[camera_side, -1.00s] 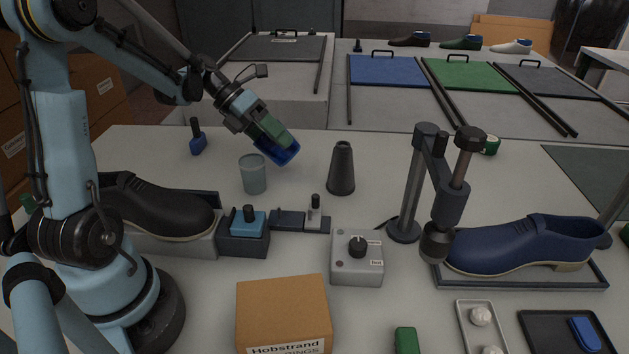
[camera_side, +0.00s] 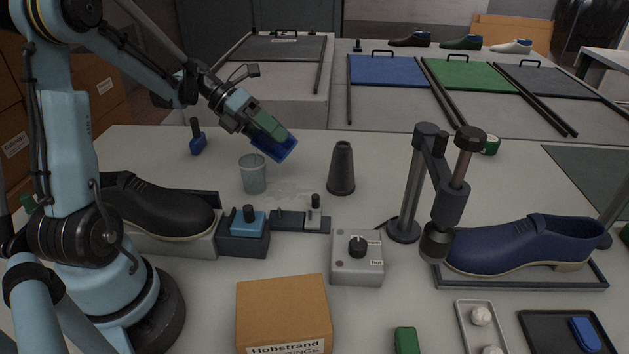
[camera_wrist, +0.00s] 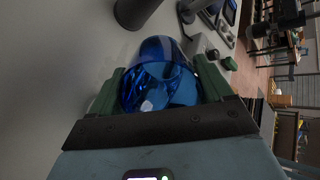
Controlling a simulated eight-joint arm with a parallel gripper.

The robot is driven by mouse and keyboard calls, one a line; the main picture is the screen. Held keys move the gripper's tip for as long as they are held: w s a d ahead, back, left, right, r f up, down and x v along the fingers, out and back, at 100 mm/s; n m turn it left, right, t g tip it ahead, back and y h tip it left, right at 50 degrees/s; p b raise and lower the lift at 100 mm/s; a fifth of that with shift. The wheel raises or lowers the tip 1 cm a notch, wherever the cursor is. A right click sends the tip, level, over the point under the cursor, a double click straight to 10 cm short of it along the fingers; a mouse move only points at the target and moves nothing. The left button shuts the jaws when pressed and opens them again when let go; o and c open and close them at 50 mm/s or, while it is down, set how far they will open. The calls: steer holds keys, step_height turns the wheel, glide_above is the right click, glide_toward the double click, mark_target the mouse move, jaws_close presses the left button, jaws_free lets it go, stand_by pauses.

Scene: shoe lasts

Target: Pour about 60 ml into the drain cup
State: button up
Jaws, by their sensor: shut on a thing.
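My gripper (camera_side: 267,132) is shut on a clear blue cup (camera_side: 283,150), which is tilted steeply with its mouth down to the right. In the wrist view the blue cup (camera_wrist: 158,75) sits between the green fingers (camera_wrist: 160,92). The drain cup, a greyish clear beaker (camera_side: 253,178), stands upright on the table, left of and below the blue cup's mouth. A pale wet patch (camera_side: 290,190) lies on the table just right of the drain cup. I cannot tell the liquid level in either cup.
A dark grey cone-shaped thing (camera_side: 341,168) stands to the right of the wet patch. A blue-topped block (camera_side: 248,222) and a dark shoe (camera_side: 155,207) are in front. A small blue bottle (camera_side: 197,138) stands behind left. A control box (camera_side: 357,258) is nearer the front.

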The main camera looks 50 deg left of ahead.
mark_target(282, 146)
steer(key=shift+s+a, duration=0.2)
steer(key=shift+a, duration=0.05)
stand_by(0.4)
steer(key=shift+w+d+f+t+h, duration=0.2)
steer(key=shift+f+t+h, duration=0.25)
steer(key=shift+h, duration=0.35)
stand_by(0.8)
steer(key=shift+r+t+h, duration=0.15)
steer(key=shift+t+h, duration=0.2)
steer(key=shift+h, duration=0.05)
